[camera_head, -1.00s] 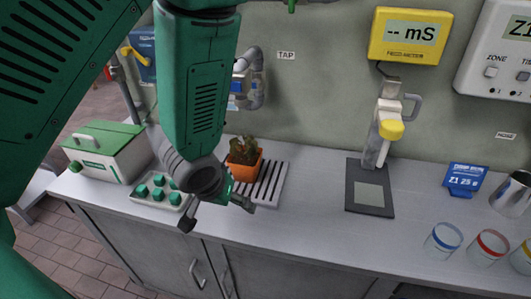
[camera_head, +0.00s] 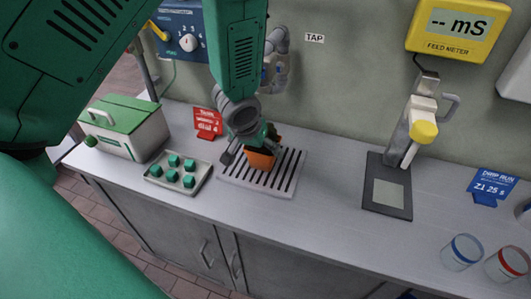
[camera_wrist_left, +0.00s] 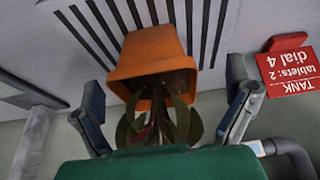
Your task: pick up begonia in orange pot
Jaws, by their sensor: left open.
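The begonia in the orange pot (camera_head: 260,159) stands on the slotted drain tray (camera_head: 289,189) on the counter. In the head view my left gripper (camera_head: 250,152) covers most of the plant from above. In the left wrist view the orange pot (camera_wrist_left: 152,48) shows with its rim toward me, and the begonia leaves (camera_wrist_left: 155,125) are partly hidden by my green gripper body. The two fingers of my left gripper (camera_wrist_left: 166,108) are open, one on each side of the plant, with gaps between them and the pot. My right gripper is out of view.
A tray of green cubes (camera_head: 178,175) and a green-lidded box (camera_head: 125,128) stand to the left. A red sign (camera_head: 208,122) stands behind, near the tap pipe (camera_head: 277,42). A dark scale plate (camera_head: 388,187) lies to the right. Counter between is clear.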

